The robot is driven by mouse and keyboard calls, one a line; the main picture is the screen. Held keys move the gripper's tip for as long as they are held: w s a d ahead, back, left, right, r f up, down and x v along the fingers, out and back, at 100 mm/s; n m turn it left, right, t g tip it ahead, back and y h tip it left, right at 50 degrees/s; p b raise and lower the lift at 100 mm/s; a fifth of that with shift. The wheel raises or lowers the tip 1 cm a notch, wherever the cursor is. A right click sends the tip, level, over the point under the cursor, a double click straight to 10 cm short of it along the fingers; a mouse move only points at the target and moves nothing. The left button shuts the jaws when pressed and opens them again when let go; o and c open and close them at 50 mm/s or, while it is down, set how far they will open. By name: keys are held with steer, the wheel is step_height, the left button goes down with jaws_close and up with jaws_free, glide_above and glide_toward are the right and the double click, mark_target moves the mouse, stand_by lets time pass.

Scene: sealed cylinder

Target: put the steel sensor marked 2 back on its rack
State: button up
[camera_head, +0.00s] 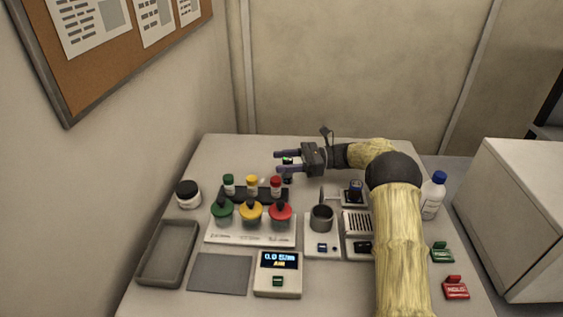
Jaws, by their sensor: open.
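A thin grey rod (322,194) stands upright in a dark cup (321,217) on a white unit, in front of my gripper. No marking 2 is readable, so I cannot tell which thing is the steel sensor. I cannot make out its rack for certain; my arm hides part of the table's right side.
A dark rack (238,196) holds green-, yellow- and red-capped vials. Green, yellow and red-lidded jars stand on a white tray (220,235). A scale (278,284), a grey tray (167,252), a black-lidded jar (188,196) and a blue-capped bottle (433,196) stand around. The back-left tabletop is clear.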

steer(key=d, duration=0.3)
steer(key=w+d+b, duration=0.1)
steer(key=d, duration=0.3)
steer(key=w+d, duration=0.1)
steer(key=d, duration=0.2)
steer(key=shift+w+d+f, duration=0.1)
steer(key=shift+d, duration=0.35)
steer(key=shift+a+r, duration=0.1)
steer(key=shift+r, duration=0.1)
